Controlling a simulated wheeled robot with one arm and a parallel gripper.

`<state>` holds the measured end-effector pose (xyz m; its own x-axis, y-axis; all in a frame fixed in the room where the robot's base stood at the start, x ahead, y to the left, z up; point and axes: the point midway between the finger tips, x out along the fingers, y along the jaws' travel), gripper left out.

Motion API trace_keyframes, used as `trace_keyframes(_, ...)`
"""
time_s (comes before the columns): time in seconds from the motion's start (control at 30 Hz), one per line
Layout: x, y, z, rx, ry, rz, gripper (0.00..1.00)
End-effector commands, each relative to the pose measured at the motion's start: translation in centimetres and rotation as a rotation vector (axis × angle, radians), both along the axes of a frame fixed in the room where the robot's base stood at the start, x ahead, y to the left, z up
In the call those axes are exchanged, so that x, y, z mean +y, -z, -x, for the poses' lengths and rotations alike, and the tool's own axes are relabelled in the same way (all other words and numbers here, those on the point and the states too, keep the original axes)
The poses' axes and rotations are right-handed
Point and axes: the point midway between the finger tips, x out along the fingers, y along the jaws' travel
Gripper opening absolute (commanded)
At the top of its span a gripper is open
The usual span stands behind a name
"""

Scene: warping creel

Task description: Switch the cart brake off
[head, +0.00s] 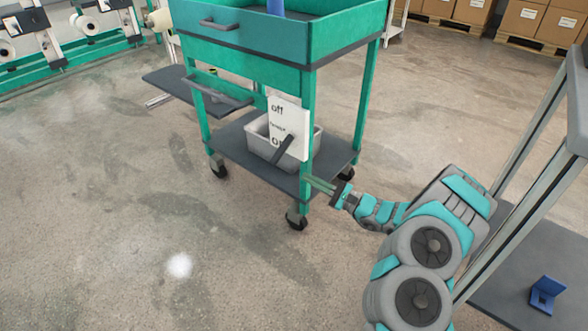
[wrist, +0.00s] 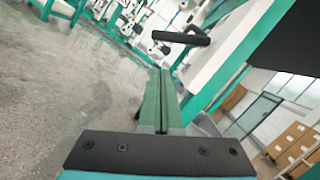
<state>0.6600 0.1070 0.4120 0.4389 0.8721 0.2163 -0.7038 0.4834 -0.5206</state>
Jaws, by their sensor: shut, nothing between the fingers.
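The teal cart (head: 308,84) stands in the middle of the head view. A white brake plate (head: 291,118) on its side reads "off" at the top and, partly covered, "ON" at the bottom. The black brake lever (head: 284,149) slants across the lower part of the plate by "ON". In the wrist view the lever (wrist: 181,38) shows beyond the fingertips, with the plate (wrist: 228,60) at its right. My gripper (head: 309,180) is shut and empty, low beside the cart's near leg; its fingers (wrist: 163,88) lie together. Whether they touch the leg I cannot tell.
A grey bin (head: 258,142) sits on the cart's lower shelf (head: 232,141). The cart stands on casters (head: 297,219). A rack with a grey shelf (head: 500,285) holding a blue bracket (head: 545,294) is at the right. Floor at the left front is clear.

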Motion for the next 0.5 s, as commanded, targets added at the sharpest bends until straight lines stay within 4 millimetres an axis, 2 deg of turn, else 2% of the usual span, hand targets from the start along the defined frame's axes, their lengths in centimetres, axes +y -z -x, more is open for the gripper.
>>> trace_keyframes(0.03,-0.7,1.1,-0.3,0.012,0.022,-0.002,0.00)
trace_keyframes(0.13,-1.6,2.0,-0.7,0.023,0.053,-0.005,0.00)
trace_keyframes(0.5,-2.0,2.4,-1.0,0.025,0.068,-0.007,0.00)
